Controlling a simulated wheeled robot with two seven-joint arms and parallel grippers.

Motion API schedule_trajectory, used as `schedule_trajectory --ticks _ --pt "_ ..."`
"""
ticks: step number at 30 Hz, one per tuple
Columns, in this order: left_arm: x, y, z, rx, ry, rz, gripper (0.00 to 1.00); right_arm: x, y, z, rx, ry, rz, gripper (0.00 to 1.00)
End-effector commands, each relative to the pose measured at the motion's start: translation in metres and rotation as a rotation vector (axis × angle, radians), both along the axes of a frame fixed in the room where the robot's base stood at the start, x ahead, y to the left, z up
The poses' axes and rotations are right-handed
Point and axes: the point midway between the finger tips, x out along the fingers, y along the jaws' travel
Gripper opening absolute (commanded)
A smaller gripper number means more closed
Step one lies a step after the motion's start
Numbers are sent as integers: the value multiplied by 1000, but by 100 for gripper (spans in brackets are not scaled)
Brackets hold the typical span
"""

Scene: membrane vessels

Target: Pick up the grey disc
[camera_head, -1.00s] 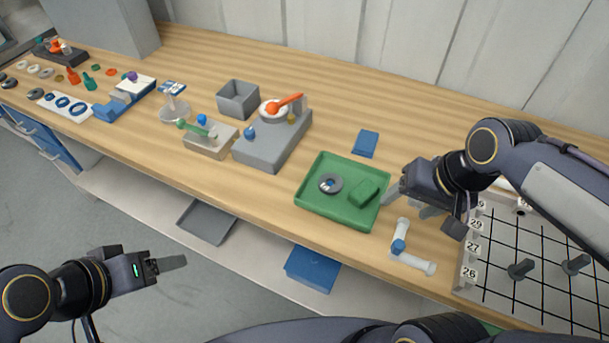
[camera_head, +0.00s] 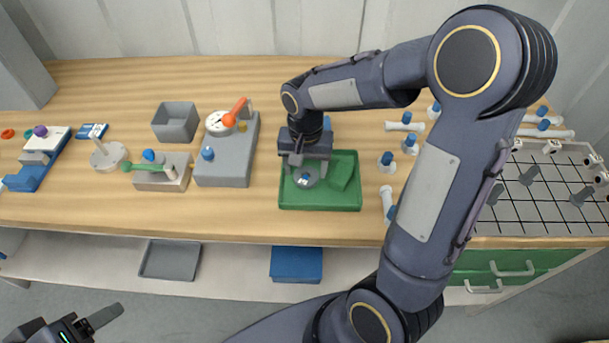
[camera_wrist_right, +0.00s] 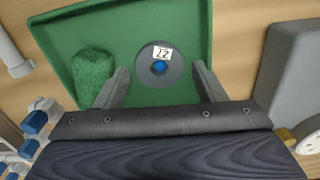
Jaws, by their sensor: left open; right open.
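The grey disc (camera_head: 306,177) lies in the green tray (camera_head: 325,203). In the right wrist view the disc (camera_wrist_right: 174,73) has a blue centre and a white label reading 27. My right gripper (camera_head: 306,176) is over the tray, pointing down at the disc. In the wrist view its open fingers (camera_wrist_right: 160,88) stand on either side of the disc's near part, with gaps on both sides. I cannot tell its exact height above the disc. My left gripper (camera_head: 98,322) is open and empty at the lower left, off the table.
A green sponge-like block (camera_head: 342,173) lies in the tray beside the right gripper; in the wrist view the block (camera_wrist_right: 93,75) is close to the left finger. A grey device (camera_head: 223,172) stands left of the tray. Several blue-capped fittings (camera_head: 387,161) stand to the right.

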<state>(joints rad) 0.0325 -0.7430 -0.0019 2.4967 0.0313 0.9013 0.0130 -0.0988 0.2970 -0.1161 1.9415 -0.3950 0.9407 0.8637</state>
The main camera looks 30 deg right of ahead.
Motion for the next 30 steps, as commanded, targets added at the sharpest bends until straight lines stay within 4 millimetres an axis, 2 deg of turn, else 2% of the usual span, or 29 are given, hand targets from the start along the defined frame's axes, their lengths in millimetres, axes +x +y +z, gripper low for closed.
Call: schedule_trajectory --ticks 4,12,20,30 --pt "0 0 0 0 0 0 66 -1 -1 -17 -1 2 0 64" --pt "0 0 0 0 0 0 66 0 0 -20 0 -1 0 64" --pt "0 0 0 0 0 0 66 0 0 -20 0 -1 0 31" --pt "0 0 1 0 0 0 66 0 0 -16 0 -4 0 30"
